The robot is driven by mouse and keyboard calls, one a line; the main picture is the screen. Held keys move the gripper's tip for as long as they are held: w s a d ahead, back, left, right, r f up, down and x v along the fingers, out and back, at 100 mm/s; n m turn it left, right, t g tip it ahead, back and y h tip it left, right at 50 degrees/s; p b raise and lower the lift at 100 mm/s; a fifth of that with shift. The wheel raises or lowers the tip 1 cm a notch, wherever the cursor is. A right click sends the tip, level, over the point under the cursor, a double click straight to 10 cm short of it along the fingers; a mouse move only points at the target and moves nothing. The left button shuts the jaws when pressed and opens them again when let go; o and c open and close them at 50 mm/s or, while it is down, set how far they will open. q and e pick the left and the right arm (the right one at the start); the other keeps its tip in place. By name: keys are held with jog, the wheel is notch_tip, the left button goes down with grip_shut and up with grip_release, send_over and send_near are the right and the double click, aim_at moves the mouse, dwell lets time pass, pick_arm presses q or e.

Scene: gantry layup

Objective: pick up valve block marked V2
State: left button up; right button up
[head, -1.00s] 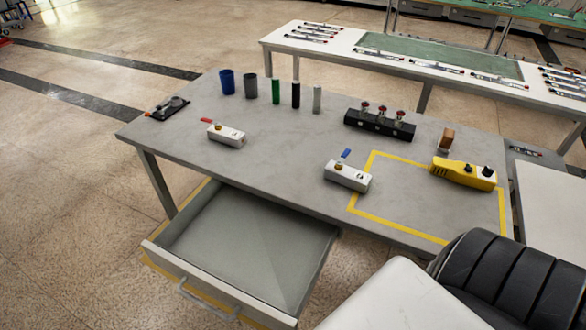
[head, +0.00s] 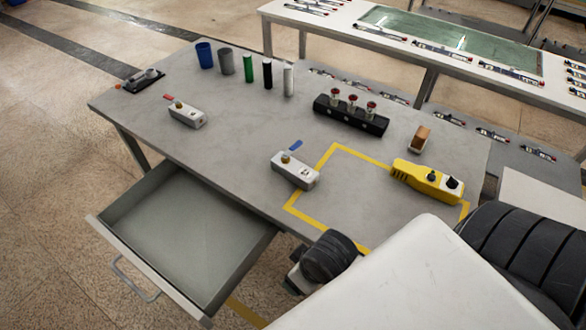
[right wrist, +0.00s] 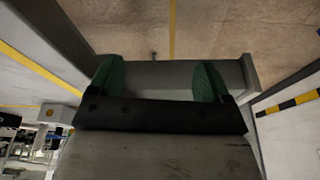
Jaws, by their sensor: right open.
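Two white valve blocks lie on the grey table. One with a blue lever (head: 295,171) sits at the left edge of the yellow outline; its dark marking is too small to read. The other, with a red lever (head: 187,113), lies farther left and back; I cannot read a marking on it. My right gripper (right wrist: 158,80) shows in the right wrist view, with green finger pads spread apart and nothing between them. In the head view my right arm enters from the lower right, in front of the table's near edge. My left gripper is not in view.
An open, empty drawer (head: 185,235) juts from the table's near side. A yellow device (head: 427,180), a black block with red-topped knobs (head: 350,114) and a brown-topped item (head: 420,139) stand to the right. Several cylinders, including a blue cup (head: 204,55), line the back.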

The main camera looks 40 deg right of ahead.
jog(key=w+r+n+g, duration=0.1)
jog(key=w+r+n, duration=0.25)
jog(key=w, duration=0.85)
jog(key=shift+m+g+h, duration=0.3)
jog(key=shift+m+g, duration=0.05)
jog(key=shift+g, duration=0.55)
jog(key=w+d+r, duration=0.1)
jog(key=w+d, duration=0.1)
jog(key=w+d+r, duration=0.1)
jog(key=w+d, duration=0.1)
jog(key=w, duration=0.1)
jog(key=w+d+r, duration=0.2)
jog(key=shift+w+d, duration=0.35)
jog(key=shift+w, duration=0.05)
notch_tip(320, 180, up, 5)
jog(key=m, duration=0.2)
send_over(295, 166)
jog(key=shift+g, duration=0.3)
notch_tip(295, 166, down, 10)
jog(key=shift+f, duration=0.1)
jog(key=c, duration=1.1)
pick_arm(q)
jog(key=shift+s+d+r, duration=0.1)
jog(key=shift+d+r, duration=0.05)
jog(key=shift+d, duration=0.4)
pick_arm(e)
jog(key=shift+c, duration=0.6)
jog(key=shift+r, duration=0.2)
